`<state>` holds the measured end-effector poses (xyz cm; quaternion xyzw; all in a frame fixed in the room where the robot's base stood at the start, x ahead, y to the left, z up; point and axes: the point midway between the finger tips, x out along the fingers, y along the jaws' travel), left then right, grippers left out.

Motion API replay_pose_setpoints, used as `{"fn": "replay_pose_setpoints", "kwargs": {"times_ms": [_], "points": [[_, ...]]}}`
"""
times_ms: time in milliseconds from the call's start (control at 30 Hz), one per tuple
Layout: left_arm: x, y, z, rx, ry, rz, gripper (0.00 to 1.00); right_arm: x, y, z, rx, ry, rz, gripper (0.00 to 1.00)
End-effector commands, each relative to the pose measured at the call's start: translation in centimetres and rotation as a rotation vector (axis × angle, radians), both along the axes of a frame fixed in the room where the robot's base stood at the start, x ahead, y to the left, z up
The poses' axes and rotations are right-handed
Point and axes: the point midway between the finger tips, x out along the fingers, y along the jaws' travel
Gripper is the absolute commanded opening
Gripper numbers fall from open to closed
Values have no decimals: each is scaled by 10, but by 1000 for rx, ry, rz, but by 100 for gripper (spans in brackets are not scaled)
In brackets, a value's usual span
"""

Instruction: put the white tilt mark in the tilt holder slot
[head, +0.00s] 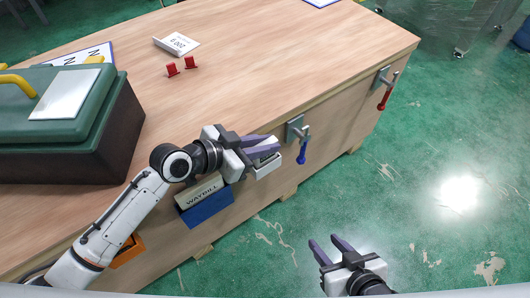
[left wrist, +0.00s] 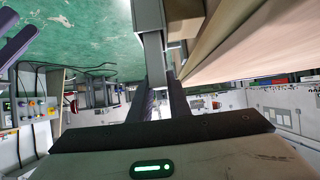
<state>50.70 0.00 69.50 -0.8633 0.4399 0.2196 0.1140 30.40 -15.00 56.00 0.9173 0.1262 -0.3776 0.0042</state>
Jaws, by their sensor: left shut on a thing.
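My left gripper (head: 263,147) is shut on the white tilt mark (head: 268,142), at the front side of the big wooden crate. A white box-like piece (head: 266,167), which looks like the tilt holder, is just below the fingers. Whether the mark is inside its slot cannot be told, as the fingers cover the place. In the left wrist view a pale strip, seemingly the mark (left wrist: 155,60), stands between the fingers, with a grey piece (left wrist: 149,15) beyond it. My right gripper (head: 332,250) is open and empty over the green floor, away from the crate.
A blue waybill pocket (head: 207,207) is left of the gripper; a blue-handled clamp (head: 300,140) is close on its right. A red-handled clamp (head: 386,90) is further right. A green toolbox (head: 75,125), a white card (head: 177,43) and red pieces (head: 172,69) sit on top.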

Motion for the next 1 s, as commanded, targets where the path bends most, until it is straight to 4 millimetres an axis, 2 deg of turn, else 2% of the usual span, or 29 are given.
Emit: {"fn": "replay_pose_setpoints", "kwargs": {"times_ms": [100, 200, 567, 600, 700, 1000], "points": [[-1, 0, -20, -2, 6, 1, 0, 0, 0, -7, 0, 0, 0, 38], [0, 0, -31, -2, 2, 1, 0, 0, -1, -9, 0, 1, 1, 38], [0, 0, -35, -1, 1, 0, 0, 1, -2, -10, -1, -1, 1, 38], [0, 0, -35, 0, 2, 0, 18, 1, -2, -10, 0, -1, 1, 38], [0, 0, -34, 0, 2, 0, 35, 1, -2, -9, -1, -2, 1, 38], [0, 0, -33, -1, 1, 0, 35, 1, -2, -8, -1, -3, 0, 38]]}}
